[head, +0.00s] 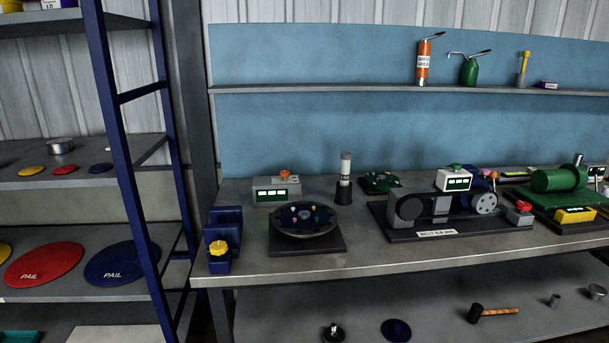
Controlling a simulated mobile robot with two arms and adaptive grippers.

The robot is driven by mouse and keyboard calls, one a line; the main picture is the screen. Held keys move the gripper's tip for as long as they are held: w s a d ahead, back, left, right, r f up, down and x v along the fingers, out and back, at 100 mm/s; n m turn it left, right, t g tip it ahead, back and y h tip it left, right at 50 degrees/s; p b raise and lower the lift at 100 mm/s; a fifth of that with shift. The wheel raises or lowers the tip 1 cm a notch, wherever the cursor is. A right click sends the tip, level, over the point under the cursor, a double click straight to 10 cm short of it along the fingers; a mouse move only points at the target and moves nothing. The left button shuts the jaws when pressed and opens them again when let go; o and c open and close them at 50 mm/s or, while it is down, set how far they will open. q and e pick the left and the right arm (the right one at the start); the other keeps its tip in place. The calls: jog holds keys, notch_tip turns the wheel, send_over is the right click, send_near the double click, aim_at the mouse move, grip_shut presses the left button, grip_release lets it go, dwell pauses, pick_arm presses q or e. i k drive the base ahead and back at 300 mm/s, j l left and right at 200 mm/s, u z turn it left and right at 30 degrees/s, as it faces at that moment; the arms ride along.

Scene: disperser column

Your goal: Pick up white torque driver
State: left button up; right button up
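A white upright cylinder (346,168), which looks like the white torque driver, stands in a dark round holder (344,195) at the back of the workbench (380,250) in the head view. A grey box with green displays (276,191) is to its left. A dark round fixture (306,219) on a square base is in front of it to the left. The cylinder's lower end is hidden in the holder. Neither of my grippers is in view.
A belt machine (440,208) and a green motor (559,179) occupy the bench's right. A blue vise-like block with a yellow knob (219,248) is at the left front corner. A blue-framed rack (130,170) stands left. A narrow shelf (330,90) runs above the bench.

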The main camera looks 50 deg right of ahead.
aim_at(344, 169)
jog(key=z, duration=1.75)
jog(key=i+l+u, duration=0.1)
jog(key=i+u, duration=0.3)
jog(key=i, duration=1.45)
jog(key=k+j, duration=0.1)
jog(key=j, duration=0.2)
jog(key=j+z, duration=0.1)
jog(key=j, duration=0.2)
jog(key=k, duration=0.05)
